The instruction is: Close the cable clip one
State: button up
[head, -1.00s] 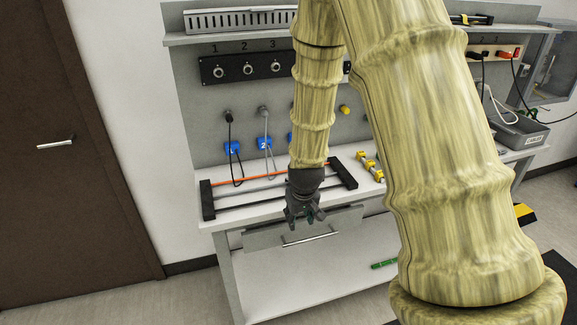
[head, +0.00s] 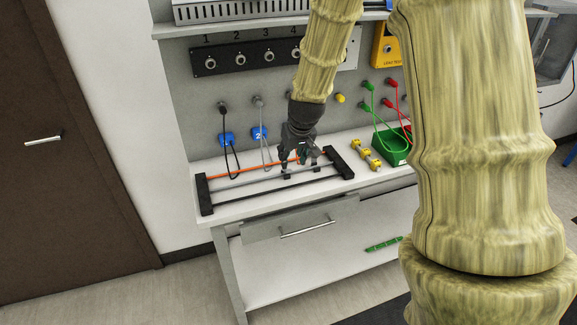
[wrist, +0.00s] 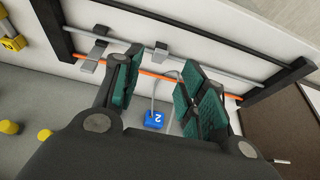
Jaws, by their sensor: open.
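A black-ended rack (head: 205,193) on the bench carries an orange rod (head: 240,171) and darker rods. Two small grey clips sit on the rods, one (wrist: 94,52) left and one (wrist: 161,50) nearer the middle of the wrist view. I see no number on either clip and cannot tell which is one. My gripper (head: 300,163) is open, pointing down over the rack's right half. In the wrist view, its green-padded fingers (wrist: 165,88) are apart with nothing gripped; the left fingertip is close to the left clip. Contact cannot be told.
Blue tags one (head: 227,139) and two (head: 260,133) hang on cables behind the rack. Yellow connectors (head: 366,153) and a green bin (head: 386,142) stand right of it. A drawer (head: 300,228) lies below the bench front. The rack's left half is clear above.

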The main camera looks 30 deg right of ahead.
aim_at(289, 170)
jog(key=shift+p+x, duration=0.7)
jog(key=shift+x, duration=2.7)
jog(key=shift+c, duration=0.5)
grip_shut()
jog(key=shift+f, duration=0.15)
